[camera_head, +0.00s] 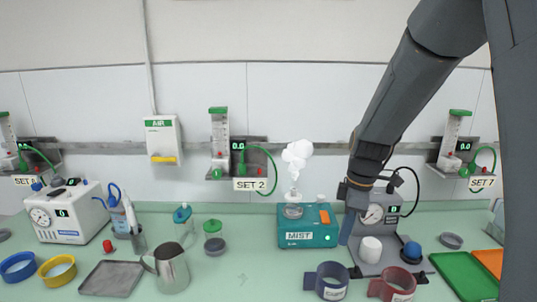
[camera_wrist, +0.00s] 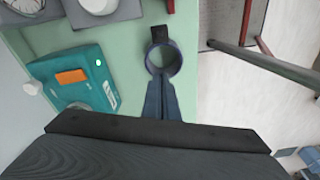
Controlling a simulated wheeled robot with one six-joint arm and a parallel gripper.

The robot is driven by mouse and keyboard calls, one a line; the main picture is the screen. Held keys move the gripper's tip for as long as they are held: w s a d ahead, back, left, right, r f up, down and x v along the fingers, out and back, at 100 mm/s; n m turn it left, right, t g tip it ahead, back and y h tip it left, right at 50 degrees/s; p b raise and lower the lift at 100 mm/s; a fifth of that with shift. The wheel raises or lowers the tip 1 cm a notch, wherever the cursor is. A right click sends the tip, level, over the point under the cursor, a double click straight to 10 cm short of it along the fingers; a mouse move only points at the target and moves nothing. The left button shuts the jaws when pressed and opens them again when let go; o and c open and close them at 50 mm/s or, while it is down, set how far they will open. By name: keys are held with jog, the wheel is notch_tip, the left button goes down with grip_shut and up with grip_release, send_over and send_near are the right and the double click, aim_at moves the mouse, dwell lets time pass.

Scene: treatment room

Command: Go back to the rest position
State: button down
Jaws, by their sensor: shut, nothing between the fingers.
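My gripper (camera_wrist: 161,78) is shut with nothing between its fingers. In the wrist view its blue-grey fingers point up the picture, and their tips overlap the lower edge of a blue-grey ring-shaped cuff (camera_wrist: 150,54); I cannot tell whether they touch. In the head view my gripper (camera_head: 344,236) hangs from my dark arm at right of centre, in front of the grey gauge unit. The same cuff stands on the green bench below it (camera_head: 327,283).
The teal MIST device (camera_head: 308,236) stands just left of my gripper. A gauge unit (camera_head: 375,216) is behind it. A dark red cuff (camera_head: 396,288) lies to the right. A steel jug (camera_head: 172,270) and a tray (camera_head: 112,279) stand left. Bench space left of the cuff is clear.

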jog(key=s+f+m+t+h+b, duration=0.1)
jog(key=s+f+m+b, duration=0.5)
jog(key=s+m, duration=0.8)
jog(key=shift+a+f+m, duration=0.2)
jog(key=shift+f+m, duration=0.1)
jog(key=shift+f, duration=0.95)
